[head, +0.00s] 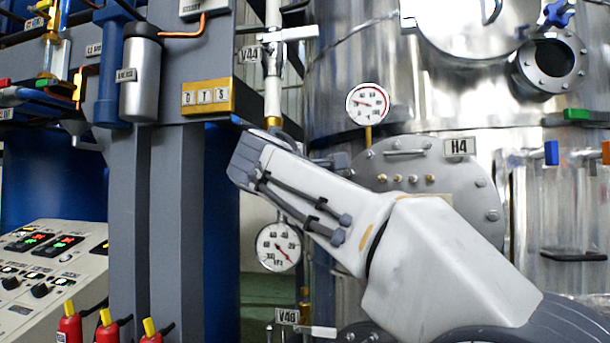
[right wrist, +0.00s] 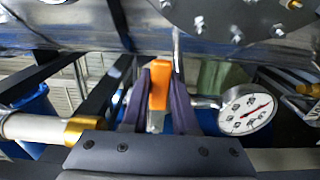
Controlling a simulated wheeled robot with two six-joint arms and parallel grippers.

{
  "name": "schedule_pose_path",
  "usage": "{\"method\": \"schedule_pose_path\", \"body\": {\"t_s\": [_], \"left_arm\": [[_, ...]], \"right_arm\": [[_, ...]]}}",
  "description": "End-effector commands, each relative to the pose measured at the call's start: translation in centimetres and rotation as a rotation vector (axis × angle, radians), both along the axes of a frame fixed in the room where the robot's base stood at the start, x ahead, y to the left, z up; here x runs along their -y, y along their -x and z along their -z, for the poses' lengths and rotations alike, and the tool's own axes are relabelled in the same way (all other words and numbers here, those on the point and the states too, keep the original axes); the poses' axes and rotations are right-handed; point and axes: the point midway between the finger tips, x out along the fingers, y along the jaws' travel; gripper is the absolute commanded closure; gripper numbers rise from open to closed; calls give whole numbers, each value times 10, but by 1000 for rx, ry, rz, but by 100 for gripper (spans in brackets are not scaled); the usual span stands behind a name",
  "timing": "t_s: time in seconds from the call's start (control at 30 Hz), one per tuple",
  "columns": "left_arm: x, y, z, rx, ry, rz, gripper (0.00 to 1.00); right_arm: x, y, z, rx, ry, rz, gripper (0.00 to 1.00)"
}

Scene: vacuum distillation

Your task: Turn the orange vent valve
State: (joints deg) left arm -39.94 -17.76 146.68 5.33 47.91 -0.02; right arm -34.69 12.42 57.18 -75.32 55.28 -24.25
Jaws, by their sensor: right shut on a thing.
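The orange vent valve handle (right wrist: 158,92) shows in the right wrist view, upright between the two dark fingers of my right gripper (right wrist: 158,90). The gripper is shut on it, with a finger on each side. A pale metal part shows just below the orange. In the head view my right arm reaches in from the lower right, and its wrist covers the valve and the fingers. My left gripper is in neither view.
A round gauge (head: 279,247) hangs just below my wrist; it also shows right of the fingers in the wrist view (right wrist: 246,110). A white pipe with a brass collar (right wrist: 86,130) is at left. Another gauge (head: 368,104) and the steel vessel (head: 450,100) stand close by.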

Motion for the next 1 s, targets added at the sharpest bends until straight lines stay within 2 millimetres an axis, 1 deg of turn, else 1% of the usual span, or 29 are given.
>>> {"method": "schedule_pose_path", "body": {"t_s": [0.03,0.27,0.3,0.37,0.63,0.73,0.87,1.0], "left_arm": [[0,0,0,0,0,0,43],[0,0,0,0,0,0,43],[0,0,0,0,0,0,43],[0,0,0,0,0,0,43],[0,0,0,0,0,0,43],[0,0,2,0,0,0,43],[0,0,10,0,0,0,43],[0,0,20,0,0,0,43]], "right_arm": [[0,0,3,-5,-8,1,100],[0,0,3,-6,-9,1,100],[0,0,3,-6,-9,1,65],[0,0,3,-6,-9,1,43],[0,0,2,-4,-5,0,43],[-2,3,2,-3,-5,-1,43],[-7,18,3,0,-6,-4,43],[-17,45,5,-2,-7,-6,43]]}}
